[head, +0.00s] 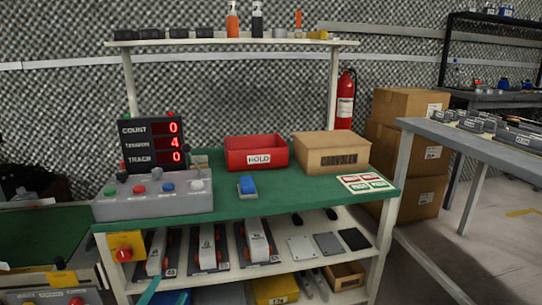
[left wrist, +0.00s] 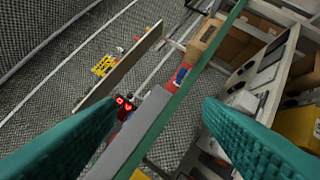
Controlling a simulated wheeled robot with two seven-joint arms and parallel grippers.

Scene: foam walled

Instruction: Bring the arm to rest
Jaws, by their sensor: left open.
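My left gripper (left wrist: 160,104) shows in the left wrist view as two teal, textured fingers set wide apart, with nothing between their tips. In that view the edge of the workbench and its control box lie beyond the fingers, tilted. In the head view only a thin teal piece of the left gripper (head: 149,291) shows at the bottom, in front of the lower shelf. The rest of the left arm is hidden or outside the frame. My right gripper is in neither view.
A green-topped bench (head: 255,206) carries a control box (head: 150,204), a counter display (head: 153,143), a red HOLD bin (head: 257,153), a cardboard box (head: 331,152) and a blue block (head: 247,185). Shelves below hold tools. A grey table (head: 470,141) stands right, with floor between.

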